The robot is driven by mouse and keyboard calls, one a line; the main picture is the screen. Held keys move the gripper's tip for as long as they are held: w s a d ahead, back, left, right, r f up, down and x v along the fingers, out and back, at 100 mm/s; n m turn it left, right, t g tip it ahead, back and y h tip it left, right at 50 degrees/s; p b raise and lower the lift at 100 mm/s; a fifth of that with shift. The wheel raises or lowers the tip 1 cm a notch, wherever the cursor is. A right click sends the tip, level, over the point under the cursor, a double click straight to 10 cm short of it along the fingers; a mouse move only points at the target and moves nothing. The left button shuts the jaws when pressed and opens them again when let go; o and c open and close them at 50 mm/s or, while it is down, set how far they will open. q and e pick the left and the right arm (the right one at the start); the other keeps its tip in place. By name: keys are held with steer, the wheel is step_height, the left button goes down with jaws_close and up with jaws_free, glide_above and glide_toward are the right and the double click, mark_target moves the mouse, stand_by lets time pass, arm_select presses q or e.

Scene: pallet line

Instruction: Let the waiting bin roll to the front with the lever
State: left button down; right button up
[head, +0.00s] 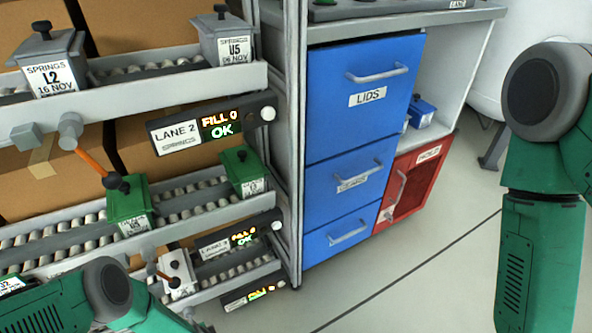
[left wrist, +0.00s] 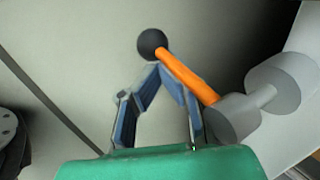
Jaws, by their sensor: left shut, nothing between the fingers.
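Two levers show in the head view: an upper one with an orange rod and black knob (head: 117,183) beside the middle lane, and a smaller lower one (head: 152,268). In the left wrist view, my left gripper (left wrist: 158,68) is shut and empty. Its tips are close to an orange lever rod (left wrist: 188,76), just below the black knob (left wrist: 152,43); contact cannot be told, nor which lever this is. A green bin (head: 128,206) and another green bin (head: 243,171) stand on the middle rollers. A white bin (head: 178,272) is on the lower lane. My right gripper is out of view.
Grey bins (head: 48,62) (head: 224,38) stand on the top lane. A LANE 2 sign (head: 177,138) reads FILL 0 OK. Blue drawers (head: 360,90) and a red cabinet (head: 418,180) are right of the rack post. The floor in front is clear.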

arm_select(q)
steer(key=shift+s+a, duration=0.3)
steer(key=shift+a, duration=0.15)
steer(key=d+p+v, duration=0.1)
steer(key=p+v, duration=0.5)
steer(key=v, duration=0.2)
steer(key=shift+w+d, duration=0.15)
steer(key=shift+w, duration=0.25)
